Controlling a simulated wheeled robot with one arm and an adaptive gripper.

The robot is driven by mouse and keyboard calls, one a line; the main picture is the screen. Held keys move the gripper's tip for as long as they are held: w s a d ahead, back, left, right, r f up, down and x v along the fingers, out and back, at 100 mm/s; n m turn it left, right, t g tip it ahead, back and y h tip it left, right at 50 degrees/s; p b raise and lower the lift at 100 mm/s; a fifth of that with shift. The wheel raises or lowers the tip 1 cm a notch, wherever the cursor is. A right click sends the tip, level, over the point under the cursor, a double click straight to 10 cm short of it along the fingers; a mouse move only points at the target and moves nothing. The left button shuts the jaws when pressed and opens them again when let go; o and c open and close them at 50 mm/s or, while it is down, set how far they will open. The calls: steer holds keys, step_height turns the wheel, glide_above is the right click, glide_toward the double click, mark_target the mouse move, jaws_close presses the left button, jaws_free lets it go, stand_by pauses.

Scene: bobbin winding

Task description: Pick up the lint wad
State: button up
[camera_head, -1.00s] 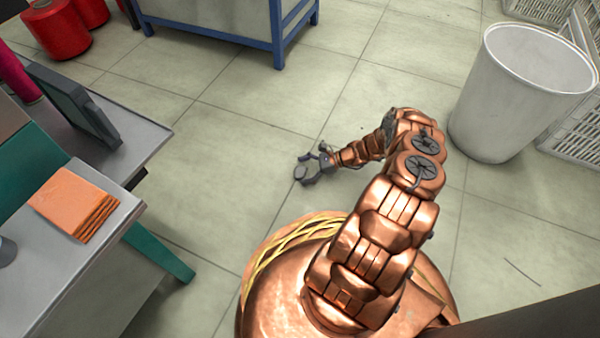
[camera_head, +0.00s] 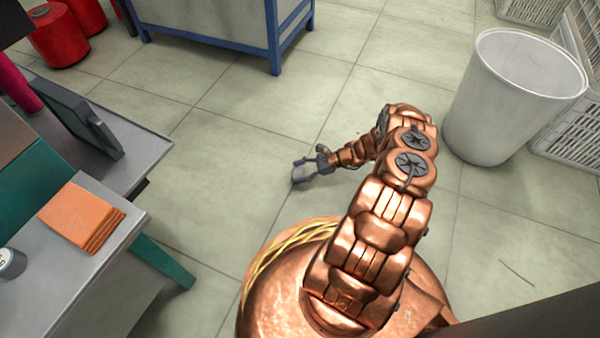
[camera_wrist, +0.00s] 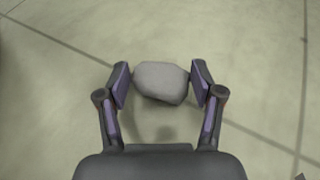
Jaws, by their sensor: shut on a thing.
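The lint wad (camera_wrist: 162,82) is a small grey rounded lump, seen in the wrist view between the two finger pads of my gripper (camera_wrist: 161,84). Both pads touch its sides, so my gripper is shut on it. A shadow shows on the floor below the wad in the wrist view. In the head view my gripper (camera_head: 303,170) is low over the tiled floor, left of my arm. The wad is small there and hard to tell from the fingers.
A white bin (camera_head: 511,98) stands on the right, with grey crates (camera_head: 575,125) beside it. A grey table (camera_head: 125,150) with orange cloths (camera_head: 80,214) is on the left. A blue-framed cabinet (camera_head: 215,22) and red spools (camera_head: 57,36) stand at the back. The middle floor is clear.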

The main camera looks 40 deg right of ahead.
steer(key=s+a+p, duration=0.2)
steer(key=s, duration=0.2)
steer(key=s+a+r+p, duration=0.1)
steer(key=s+a+p, duration=0.1)
steer(key=s, duration=0.3)
steer(key=s+a+r+p, duration=0.1)
steer(key=s+a+p, duration=0.1)
steer(key=s+a, duration=0.2)
steer(key=shift+s, duration=0.45)
